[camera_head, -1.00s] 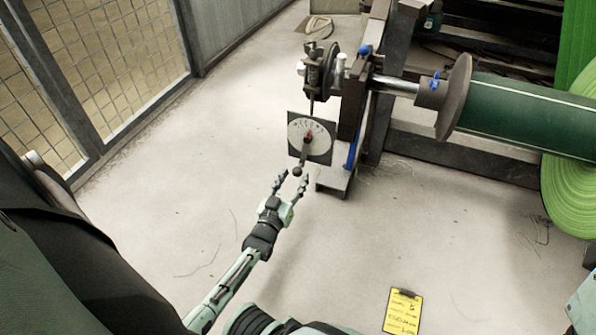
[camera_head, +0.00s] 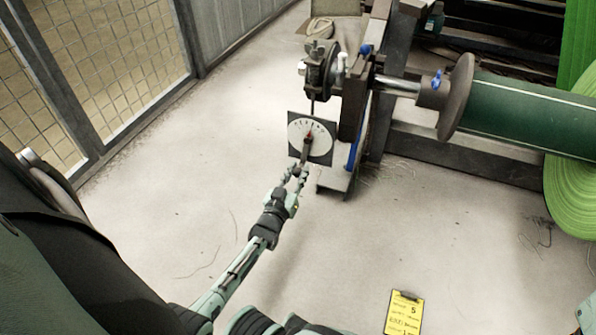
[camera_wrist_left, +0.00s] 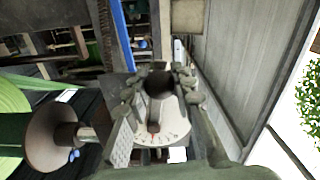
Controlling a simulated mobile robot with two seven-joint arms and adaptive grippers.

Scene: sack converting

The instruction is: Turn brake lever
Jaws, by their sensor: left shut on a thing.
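The brake lever (camera_head: 303,155) is a short dark arm with a round knob at its lower end, in front of a white dial plate (camera_head: 312,128) with a red mark at the pivot. My left gripper (camera_head: 297,172) is shut on the lever's knob, just below the dial. In the left wrist view the dark knob (camera_wrist_left: 159,84) sits between the fingers, with the dial scale (camera_wrist_left: 155,132) behind it. The fingers hide part of the lever.
The machine frame (camera_head: 352,110) stands right behind the dial, with a dark green roll (camera_head: 520,112) and a bright green roll (camera_head: 573,190) to the right. A mesh fence (camera_head: 90,60) stands at left. A yellow clipboard (camera_head: 404,312) lies on the open floor.

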